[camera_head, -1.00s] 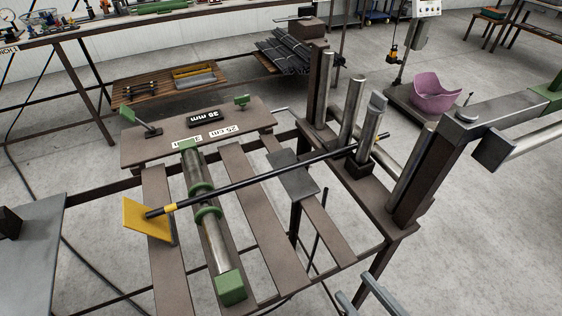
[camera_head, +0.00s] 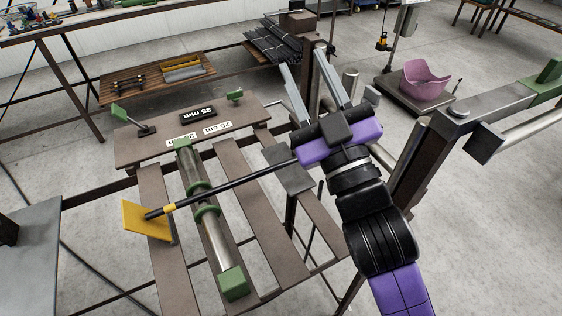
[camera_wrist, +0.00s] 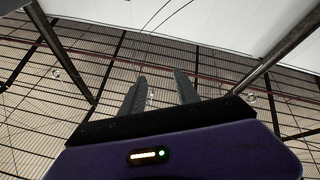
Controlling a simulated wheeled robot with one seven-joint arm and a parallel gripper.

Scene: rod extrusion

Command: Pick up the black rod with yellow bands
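The black rod with yellow bands (camera_head: 242,184) lies slanted across the steel frame. Its left end, with one yellow band showing, is by the yellow plate (camera_head: 146,220). Its right part is hidden behind my gripper and arm. My gripper (camera_head: 303,60) is over the right side of the frame, its two grey fingers spread apart and pointing up and away.
Steel posts (camera_head: 418,165) and a crossbar stand right of my arm. A green-ended roller (camera_head: 214,235) lies under the rod. A grey table (camera_head: 30,255) is at the left.

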